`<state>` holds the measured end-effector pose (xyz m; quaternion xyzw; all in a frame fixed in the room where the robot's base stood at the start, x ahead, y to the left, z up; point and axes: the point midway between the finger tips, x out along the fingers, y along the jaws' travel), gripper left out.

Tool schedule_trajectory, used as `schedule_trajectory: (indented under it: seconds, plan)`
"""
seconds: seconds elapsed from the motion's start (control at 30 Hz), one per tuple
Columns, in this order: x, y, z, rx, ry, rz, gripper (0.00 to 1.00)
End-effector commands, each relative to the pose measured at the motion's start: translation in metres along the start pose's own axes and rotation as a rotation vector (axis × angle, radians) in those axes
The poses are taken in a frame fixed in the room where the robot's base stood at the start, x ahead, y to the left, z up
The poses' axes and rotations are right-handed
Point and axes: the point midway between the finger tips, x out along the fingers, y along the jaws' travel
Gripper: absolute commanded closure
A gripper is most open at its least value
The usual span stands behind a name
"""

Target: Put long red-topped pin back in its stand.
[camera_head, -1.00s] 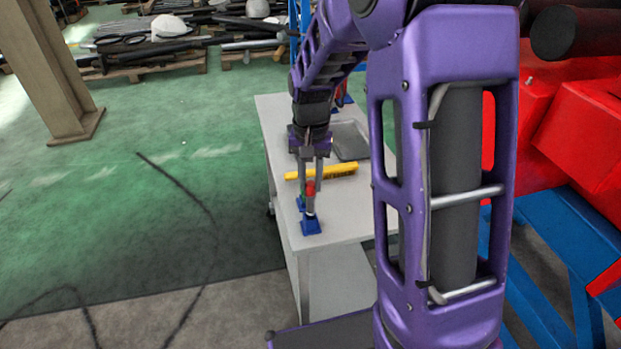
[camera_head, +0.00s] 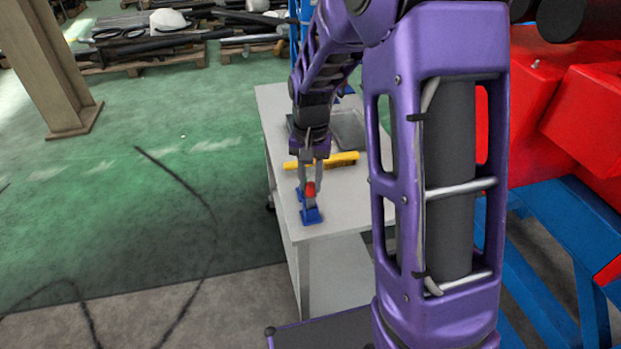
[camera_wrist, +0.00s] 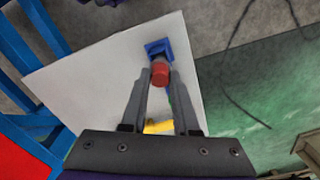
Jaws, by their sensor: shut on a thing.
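My gripper (camera_head: 310,187) points down over the near end of the white table. It is shut on the red-topped pin, whose red top (camera_head: 310,189) shows between the fingertips. The red top also shows in the wrist view (camera_wrist: 160,74), between the two grey fingers. A blue stand (camera_head: 312,216) is directly below the pin on the table, and it shows just beyond the red top in the wrist view (camera_wrist: 155,47). The pin's lower end meets the stand in the picture, but I cannot tell how far it is inside.
Another blue piece (camera_head: 300,194) stands close behind, partly hidden by my gripper. A yellow bar-like object (camera_head: 342,159) lies across the table behind it. A grey tray (camera_head: 349,130) is farther back. The front of the white table (camera_head: 335,224) is clear.

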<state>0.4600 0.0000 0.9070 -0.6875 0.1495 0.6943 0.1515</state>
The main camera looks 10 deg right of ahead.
Motion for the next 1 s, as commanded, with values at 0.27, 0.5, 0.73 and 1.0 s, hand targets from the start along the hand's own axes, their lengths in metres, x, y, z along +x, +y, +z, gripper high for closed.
schedule_trajectory:
  seconds: [0.27,0.5,0.73,1.0]
  plan:
    - [0.006,0.000,0.000,0.000,0.001,0.000,0.52]
    - [0.006,0.000,0.000,0.000,0.001,0.000,0.36]
    - [0.006,0.000,0.000,0.000,0.000,0.000,0.36]
    - [-0.007,0.000,0.000,0.000,0.001,0.000,0.36]
